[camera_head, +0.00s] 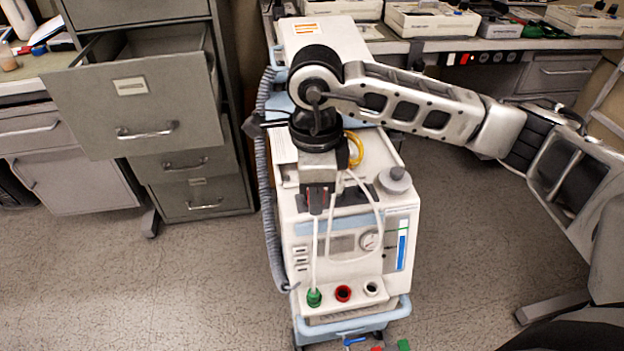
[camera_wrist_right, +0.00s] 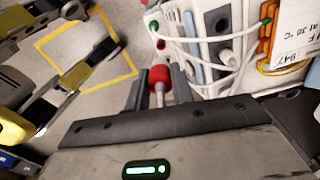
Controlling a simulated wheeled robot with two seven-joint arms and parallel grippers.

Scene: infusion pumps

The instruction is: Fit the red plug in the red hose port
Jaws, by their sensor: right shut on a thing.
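The red plug (camera_wrist_right: 159,76) is between the two fingers of my right gripper (camera_wrist_right: 160,90) in the right wrist view, with a pale stem below its red part. My right gripper (camera_head: 318,200) is shut on it and points down in front of the pump's upper front in the head view. The plug is not clear there. The red hose port (camera_head: 343,293) is on the pump's low front ledge, below and slightly right of the gripper, and looks empty. The gripper is apart from the port. My left gripper does not show.
A green plug (camera_head: 314,298) with a white hose sits left of the red port, and a white port (camera_head: 371,288) is right of it. A grey knob (camera_head: 395,180) is on the pump (camera_head: 340,275). An open drawer (camera_head: 130,105) juts out at left.

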